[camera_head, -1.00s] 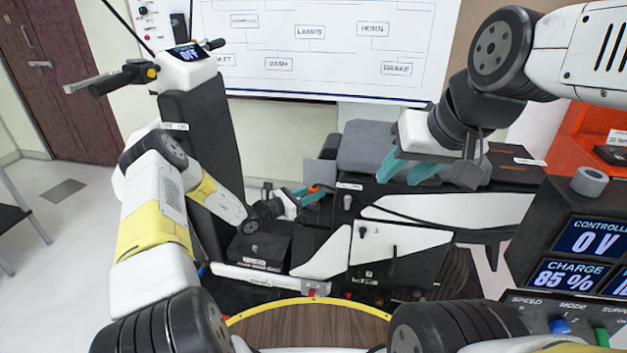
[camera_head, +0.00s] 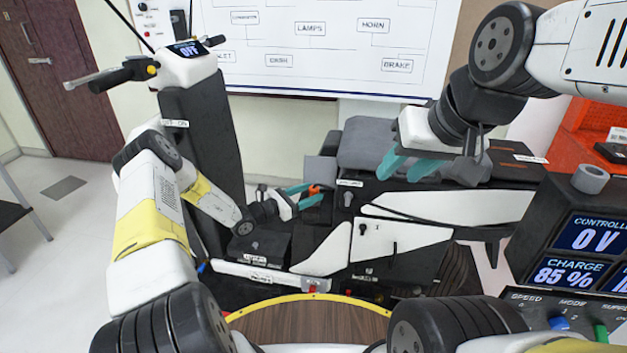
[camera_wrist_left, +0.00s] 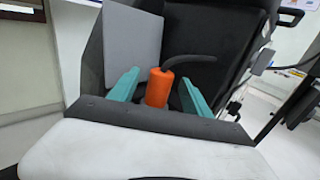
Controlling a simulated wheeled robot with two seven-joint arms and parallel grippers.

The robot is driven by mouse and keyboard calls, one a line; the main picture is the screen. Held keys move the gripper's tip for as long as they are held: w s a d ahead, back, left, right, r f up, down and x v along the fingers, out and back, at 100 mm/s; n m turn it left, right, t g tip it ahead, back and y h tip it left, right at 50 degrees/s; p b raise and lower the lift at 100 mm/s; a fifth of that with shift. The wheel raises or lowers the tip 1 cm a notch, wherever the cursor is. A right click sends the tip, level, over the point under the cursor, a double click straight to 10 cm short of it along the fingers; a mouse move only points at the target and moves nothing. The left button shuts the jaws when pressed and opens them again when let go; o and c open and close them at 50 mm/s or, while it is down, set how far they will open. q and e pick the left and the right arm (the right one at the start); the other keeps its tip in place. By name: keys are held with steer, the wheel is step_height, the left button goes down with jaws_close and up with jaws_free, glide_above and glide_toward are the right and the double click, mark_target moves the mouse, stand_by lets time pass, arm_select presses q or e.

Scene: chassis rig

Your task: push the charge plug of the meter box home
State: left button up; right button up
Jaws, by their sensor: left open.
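The orange charge plug (camera_wrist_left: 158,88) stands between the two teal fingers of my open left gripper (camera_wrist_left: 155,92) in the left wrist view, with a dark cable curving off its top to the right. In the head view the plug (camera_head: 314,189) is a small orange spot at the left gripper (camera_head: 308,196), by the scooter's dark body. I cannot tell whether the fingers touch the plug or how deep it sits. My right gripper (camera_head: 408,167) hangs above the scooter seat area, its teal fingers apart and empty. The meter box (camera_head: 568,250) is perhaps the dark console at right, showing 0 V and 85 %.
The scooter's steering column (camera_head: 205,130) stands left of the left gripper. A grey seat (camera_head: 370,145) lies behind it. White side panels (camera_head: 400,245) are in front. A grey tape roll (camera_head: 590,180) sits on the console. A round wooden table top (camera_head: 310,325) is nearest.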

arm_select(q)
steer(key=v, duration=0.6)
steer(key=shift+d, duration=0.1)
steer(key=shift+s+d+r, duration=0.1)
steer(key=shift+r, duration=0.2)
steer(key=s+d+r+m+g+y, duration=0.2)
steer(key=s+r+m+g, duration=0.3)
steer(key=s+r+m, duration=0.4)
steer(key=s+d+r+m+g+y, duration=0.15)
steer(key=s+r+m+g, duration=0.35)
steer(key=r, duration=0.5)
steer(key=s+a+r+m+t+y, duration=0.3)
steer(key=s+r, duration=0.4)
steer(key=s, duration=0.3)
steer(key=s+a+r+m+t+y, duration=0.3)
steer(key=s+a+r+m+y, duration=0.3)
steer(key=s, duration=0.4)
steer(key=a+r+m, duration=0.1)
steer(key=a+m, duration=0.1)
steer(key=shift+s+a+r, duration=0.25)
steer(key=shift+s+r, duration=0.1)
steer(key=shift+r, duration=0.05)
steer(key=shift+c, duration=0.3)
